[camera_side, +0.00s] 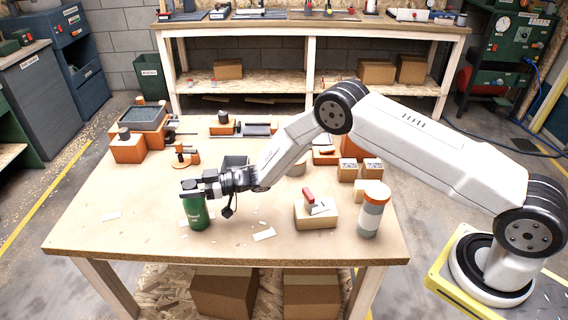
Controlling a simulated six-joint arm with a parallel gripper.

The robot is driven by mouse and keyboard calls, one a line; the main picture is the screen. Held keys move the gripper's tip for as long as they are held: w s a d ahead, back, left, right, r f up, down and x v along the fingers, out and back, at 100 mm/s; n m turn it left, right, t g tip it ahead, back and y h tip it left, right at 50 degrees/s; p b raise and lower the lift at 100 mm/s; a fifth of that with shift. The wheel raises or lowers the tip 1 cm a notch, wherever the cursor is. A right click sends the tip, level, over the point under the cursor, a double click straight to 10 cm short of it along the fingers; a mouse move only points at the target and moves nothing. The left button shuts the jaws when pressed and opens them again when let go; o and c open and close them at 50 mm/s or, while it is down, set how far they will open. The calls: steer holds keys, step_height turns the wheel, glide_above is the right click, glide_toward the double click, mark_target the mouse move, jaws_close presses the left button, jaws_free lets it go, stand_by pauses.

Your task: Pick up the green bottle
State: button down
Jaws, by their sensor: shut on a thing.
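The green bottle (195,213) is near the front left of the wooden table (82,226). It looks upright, with pale lettering on its side. My gripper (190,188) reaches in from the right and is shut on the upper part of the bottle. The fingers hide the bottle's top. The bottle's bottom is at or very near the table top; I cannot tell whether it touches.
Small blocks (348,169) and orange tools (128,148) stand farther back. Paper scraps (263,235) lie near the front.

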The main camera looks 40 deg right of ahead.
steer(key=shift+r, duration=0.1)
stand_by(0.3)
steer(key=shift+r, duration=0.65)
steer(key=s+d+r, duration=0.4)
steer(key=s+r, duration=0.7)
steer(key=s, duration=0.2)
steer(key=shift+s+r, duration=0.2)
steer(key=shift+r, duration=0.1)
steer(key=shift+f, duration=0.1)
